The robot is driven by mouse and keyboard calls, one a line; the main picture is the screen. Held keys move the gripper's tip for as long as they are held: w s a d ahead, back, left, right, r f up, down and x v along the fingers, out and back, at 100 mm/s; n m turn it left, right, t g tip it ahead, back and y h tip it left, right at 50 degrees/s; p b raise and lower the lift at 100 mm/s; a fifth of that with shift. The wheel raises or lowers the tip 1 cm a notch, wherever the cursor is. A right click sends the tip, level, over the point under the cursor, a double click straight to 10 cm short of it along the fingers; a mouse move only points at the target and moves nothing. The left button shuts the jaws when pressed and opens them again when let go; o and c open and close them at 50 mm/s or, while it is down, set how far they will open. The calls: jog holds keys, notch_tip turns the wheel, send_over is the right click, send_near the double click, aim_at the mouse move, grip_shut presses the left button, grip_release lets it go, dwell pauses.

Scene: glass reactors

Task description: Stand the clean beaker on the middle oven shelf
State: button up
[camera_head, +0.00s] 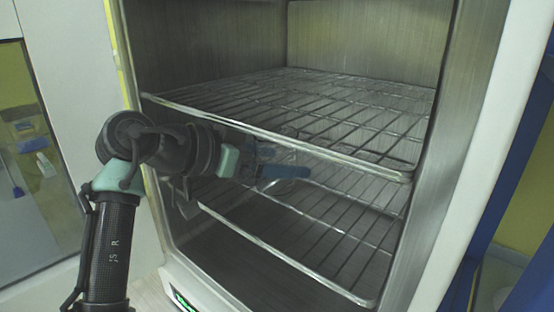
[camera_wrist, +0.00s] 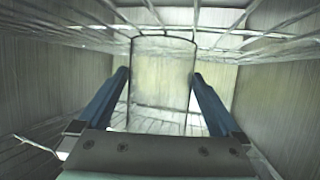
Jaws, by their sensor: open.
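The clear glass beaker (camera_wrist: 163,72) is upright between the two blue fingers of my gripper (camera_wrist: 162,82) in the wrist view. The fingers are apart, with a gap visible on each side of the glass. In the head view, my gripper (camera_head: 272,172) reaches into the oven between two wire shelves, and the beaker (camera_head: 268,153) is faint behind the upper wires. The beaker appears to stand on the lower visible shelf (camera_head: 285,253), but its base is partly hidden. I cannot tell whether that shelf is the middle one.
The upper wire shelf (camera_head: 350,161) is close above my gripper and the beaker. Metal oven walls (camera_head: 440,150) bound both sides. The lower shelf is bare in front and to the right. The oven door (camera_head: 70,110) stands open at the left.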

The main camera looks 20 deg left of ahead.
jog(key=s+a+b, duration=0.3)
jog(key=s+a, duration=0.5)
jog(key=s, duration=0.2)
jog(key=shift+s+r, duration=0.2)
jog(key=shift+r, duration=0.15)
